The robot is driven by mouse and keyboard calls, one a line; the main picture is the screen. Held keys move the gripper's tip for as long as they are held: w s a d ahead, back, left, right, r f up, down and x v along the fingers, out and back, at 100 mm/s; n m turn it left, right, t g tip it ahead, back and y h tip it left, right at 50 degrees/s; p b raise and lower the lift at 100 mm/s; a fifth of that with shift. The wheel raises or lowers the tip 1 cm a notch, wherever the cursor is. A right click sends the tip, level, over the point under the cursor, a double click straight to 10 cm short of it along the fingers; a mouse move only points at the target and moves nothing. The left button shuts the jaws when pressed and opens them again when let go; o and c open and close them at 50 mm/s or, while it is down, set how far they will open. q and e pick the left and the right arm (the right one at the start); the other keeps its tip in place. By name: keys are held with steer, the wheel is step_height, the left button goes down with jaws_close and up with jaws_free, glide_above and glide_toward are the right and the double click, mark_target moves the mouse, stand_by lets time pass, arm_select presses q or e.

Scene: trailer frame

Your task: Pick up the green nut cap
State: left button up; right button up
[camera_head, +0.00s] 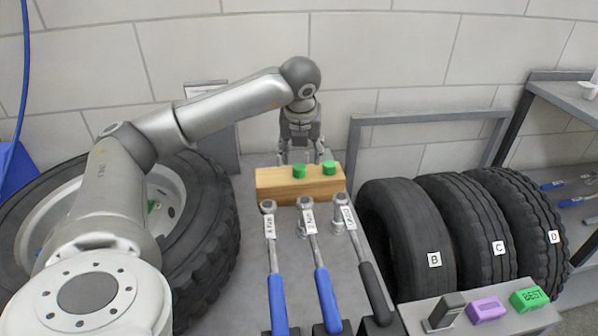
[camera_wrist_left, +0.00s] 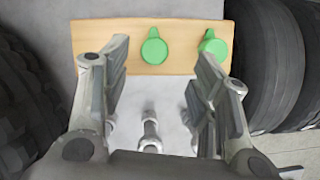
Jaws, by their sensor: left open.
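Two green nut caps sit on a wooden block (camera_head: 275,184). The left cap (camera_head: 299,171) and the right cap (camera_head: 329,167) stand side by side on its top. In the left wrist view the block (camera_wrist_left: 110,37) lies across the top, with one cap (camera_wrist_left: 154,47) between the fingers' lines and the other cap (camera_wrist_left: 213,44) close to the right finger's tip. My left gripper (camera_head: 299,157) is open and empty, above and behind the block. Its fingers also show in the left wrist view (camera_wrist_left: 160,70). My right gripper is not in view.
Several labelled wrenches, including a blue-handled one (camera_head: 277,303) and a black-handled one (camera_head: 374,291), lie in front of the block. A mounted tire (camera_head: 207,229) stands left; tires B (camera_head: 408,240), C and D stand right. Purple (camera_head: 486,310) and green (camera_head: 528,299) blocks sit front right.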

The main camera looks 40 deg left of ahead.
mark_target(299, 167)
arm_select(q)
steer(key=x, duration=0.6)
steer(key=shift+s+a, duration=0.2)
steer(key=shift+s, duration=0.1)
steer(key=c, duration=0.8)
